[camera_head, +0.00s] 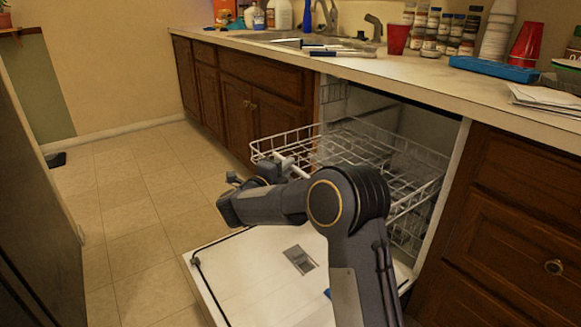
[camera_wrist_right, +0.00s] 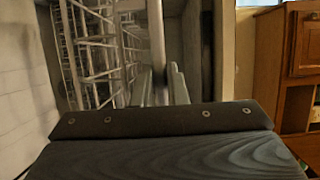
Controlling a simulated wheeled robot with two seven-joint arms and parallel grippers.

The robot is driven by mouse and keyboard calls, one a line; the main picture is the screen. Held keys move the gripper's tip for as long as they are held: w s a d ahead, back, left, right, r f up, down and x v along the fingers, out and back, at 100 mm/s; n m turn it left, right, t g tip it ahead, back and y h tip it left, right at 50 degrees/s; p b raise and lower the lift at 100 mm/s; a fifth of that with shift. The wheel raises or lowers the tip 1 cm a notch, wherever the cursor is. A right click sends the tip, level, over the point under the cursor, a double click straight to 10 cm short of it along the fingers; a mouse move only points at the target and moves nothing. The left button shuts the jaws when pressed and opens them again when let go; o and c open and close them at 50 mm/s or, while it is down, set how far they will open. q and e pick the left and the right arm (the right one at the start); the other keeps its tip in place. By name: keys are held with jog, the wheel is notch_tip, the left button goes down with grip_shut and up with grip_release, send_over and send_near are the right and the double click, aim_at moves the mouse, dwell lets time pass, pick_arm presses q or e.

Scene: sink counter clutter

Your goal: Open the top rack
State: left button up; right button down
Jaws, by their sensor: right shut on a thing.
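The top rack (camera_head: 400,165) is a white wire basket in the dishwasher. Its front part stands out past the counter edge, over the lowered dishwasher door (camera_head: 245,275). My right gripper (camera_head: 277,166) is at the rack's front, partly hidden behind my own arm. In the right wrist view, its two fingers (camera_wrist_right: 160,86) are shut around a pale bar (camera_wrist_right: 156,35) of the rack. The rack's wires (camera_wrist_right: 95,50) show to the left of that bar. My left gripper is not in view.
The counter (camera_head: 420,72) above holds cups, spice jars, a blue tray (camera_head: 493,69) and papers. Wooden drawers (camera_head: 520,200) stand right of the dishwasher. Cabinets (camera_head: 250,100) line its left side. The tiled floor (camera_head: 130,200) left of the door is clear.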

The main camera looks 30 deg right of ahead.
jog(key=c, duration=1.4)
grip_release()
jog(key=shift+c, duration=0.2)
jog(key=p+v, duration=0.2)
jog(key=v, duration=0.5)
jog(key=shift+s+a, duration=0.2)
jog(key=shift+a, duration=0.15)
